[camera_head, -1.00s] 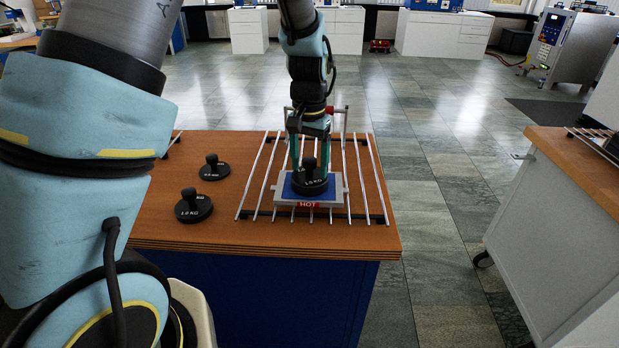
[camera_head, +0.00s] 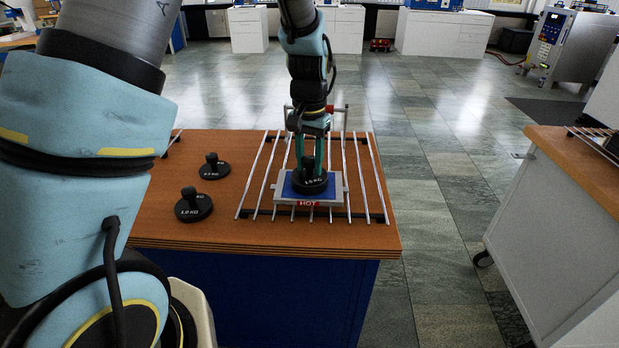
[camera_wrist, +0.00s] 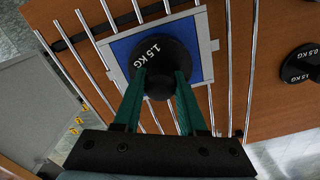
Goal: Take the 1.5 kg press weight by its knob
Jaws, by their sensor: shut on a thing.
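The black 1.5 kg press weight (camera_head: 310,185) rests on the blue and silver plate of the press, with a red HOT label on its front. In the wrist view its disc (camera_wrist: 176,55) reads 1.5 KG and lies on the blue pad. My gripper (camera_head: 310,168) comes down from above. Its green fingers (camera_wrist: 160,84) are shut on the weight's black knob, one on each side. The fingers hide part of the knob. The weight looks upright, and I see no gap between it and the plate.
The press plate (camera_head: 281,198) lies on a silver rod rack (camera_head: 373,188) on the wooden bench (camera_head: 160,222). Another bench (camera_head: 570,165) stands right, across open floor.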

